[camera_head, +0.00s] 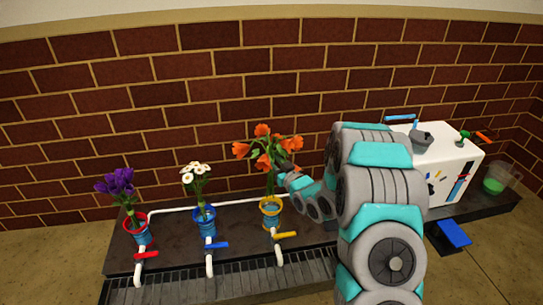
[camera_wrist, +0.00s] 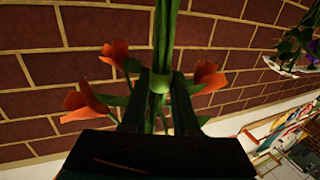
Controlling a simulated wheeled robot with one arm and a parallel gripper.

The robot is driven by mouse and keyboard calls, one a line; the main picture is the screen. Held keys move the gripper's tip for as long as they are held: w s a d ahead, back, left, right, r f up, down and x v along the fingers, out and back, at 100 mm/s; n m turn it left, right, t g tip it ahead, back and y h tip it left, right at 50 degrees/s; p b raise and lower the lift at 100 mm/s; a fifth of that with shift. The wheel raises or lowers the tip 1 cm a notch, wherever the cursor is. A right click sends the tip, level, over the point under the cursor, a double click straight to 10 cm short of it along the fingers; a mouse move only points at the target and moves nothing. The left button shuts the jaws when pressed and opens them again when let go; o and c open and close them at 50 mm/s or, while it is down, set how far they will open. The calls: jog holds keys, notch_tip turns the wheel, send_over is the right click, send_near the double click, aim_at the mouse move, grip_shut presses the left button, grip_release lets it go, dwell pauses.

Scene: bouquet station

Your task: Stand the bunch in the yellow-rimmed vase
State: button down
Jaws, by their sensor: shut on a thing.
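The bunch of orange flowers (camera_head: 267,147) is upright at the yellow-rimmed vase (camera_head: 271,212). Its green stems run down to the vase mouth; I cannot tell how deep they reach inside. My gripper (camera_head: 284,179) is just above and right of the vase, shut on the stems. In the wrist view my gripper (camera_wrist: 161,85) has its two dark fingers either side of the green stems (camera_wrist: 166,40), with orange blooms (camera_wrist: 88,105) around them. The fingertips are small in the head view.
A red-rimmed vase (camera_head: 138,228) with purple flowers and a blue-rimmed vase (camera_head: 204,220) with white flowers stand to the left. Taps, including a yellow-handled one (camera_head: 285,235), stand in front of the vases. A white box (camera_head: 440,165) and a jug with green liquid (camera_head: 497,180) are at the right.

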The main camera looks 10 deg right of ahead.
aim_at(274, 196)
jog(key=shift+f+b, duration=2)
jog(key=shift+f, duration=6.3)
jog(key=c, duration=0.6)
grip_release()
